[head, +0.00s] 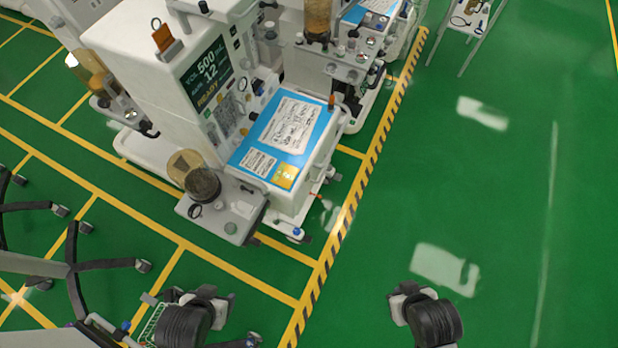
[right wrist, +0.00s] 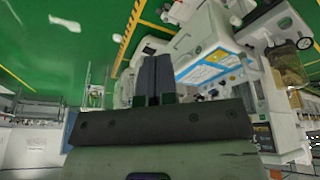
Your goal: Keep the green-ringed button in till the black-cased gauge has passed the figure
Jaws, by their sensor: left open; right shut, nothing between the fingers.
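The nearest anaesthesia cart (head: 140,55) stands upper left of centre in the head view, with a dark display reading 500 and 12. Small dials and knobs sit on its panel below the display; I cannot tell which is the green-ringed button. A small dark-rimmed round dial (right wrist: 304,43) shows in the right wrist view; I cannot tell whether it is the black-cased gauge, nor read it. My left gripper (head: 192,294) is open, low in the head view, apart from the cart. My right gripper (head: 412,292) is shut and empty over the floor; its fingers also show in the right wrist view (right wrist: 153,75).
A blue work surface (head: 325,126) with papers fronts the cart. A second cart (head: 368,72) stands behind it. Chair-like black legs (head: 75,267) are at the lower left. A white-legged stand (head: 468,50) is at the top right. The green floor (head: 520,190) on the right is clear.

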